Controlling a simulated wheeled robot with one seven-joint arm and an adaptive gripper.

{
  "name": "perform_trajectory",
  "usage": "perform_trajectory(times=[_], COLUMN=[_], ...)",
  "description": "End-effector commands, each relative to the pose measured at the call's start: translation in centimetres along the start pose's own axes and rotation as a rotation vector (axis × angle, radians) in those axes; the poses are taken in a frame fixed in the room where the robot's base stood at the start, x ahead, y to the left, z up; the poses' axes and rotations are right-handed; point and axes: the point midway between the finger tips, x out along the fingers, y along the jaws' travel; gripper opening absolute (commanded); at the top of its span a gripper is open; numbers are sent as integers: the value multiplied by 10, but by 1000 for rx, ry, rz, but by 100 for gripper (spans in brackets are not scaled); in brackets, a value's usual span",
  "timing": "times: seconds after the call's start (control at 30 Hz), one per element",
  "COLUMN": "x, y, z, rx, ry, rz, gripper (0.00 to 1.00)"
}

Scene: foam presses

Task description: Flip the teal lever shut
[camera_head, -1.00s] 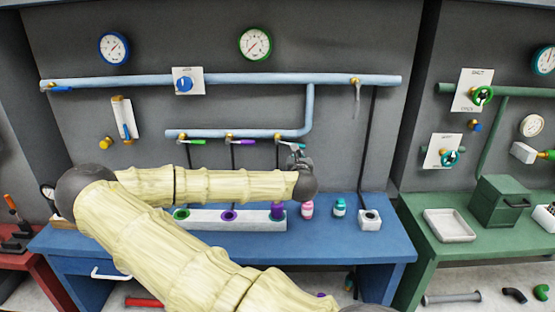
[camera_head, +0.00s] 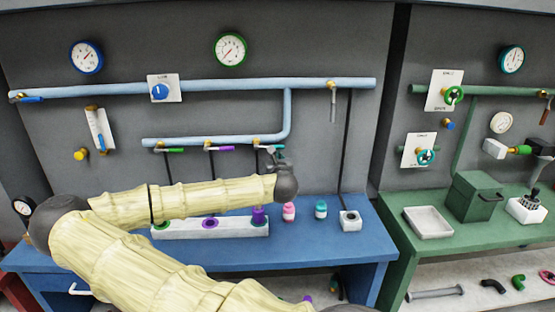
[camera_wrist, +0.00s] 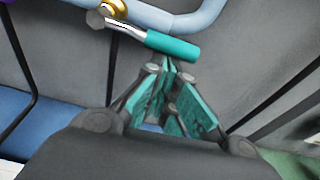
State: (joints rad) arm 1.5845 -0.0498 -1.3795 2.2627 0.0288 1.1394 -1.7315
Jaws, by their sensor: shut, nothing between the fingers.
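The teal lever (camera_head: 271,148) is the rightmost of three small levers under the lower blue pipe. In the wrist view its teal grip (camera_wrist: 172,46) points right and slightly down from a metal stem on a brass fitting (camera_wrist: 115,7). My gripper (camera_head: 277,162) is just below the lever, partly hidden behind my arm's dark end. In the wrist view my gripper's fingertips (camera_wrist: 168,64) are together and empty, just under the teal grip. I cannot tell whether they touch it.
The green lever (camera_head: 170,150) and purple lever (camera_head: 220,148) are to the left on the same blue pipe (camera_head: 215,139). A white block (camera_head: 185,230), pink bottle (camera_head: 289,211) and teal bottle (camera_head: 321,209) stand on the blue bench (camera_head: 310,248). A green bench is at right.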

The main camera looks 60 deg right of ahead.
Motion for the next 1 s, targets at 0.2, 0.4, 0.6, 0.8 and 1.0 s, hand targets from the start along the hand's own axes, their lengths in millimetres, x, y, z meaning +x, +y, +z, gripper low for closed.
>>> perform_trajectory(times=[0.2,0.4,0.6,0.8,1.0], x=[5,12,-10,-43,-72], y=[1,2,2,2,2], z=[-17,-38,-40,-40,-39], rx=[-1,-2,0,-2,0], ry=[1,1,0,0,0], rz=[0,1,-1,0,1], gripper=[0,0,0,0,0])
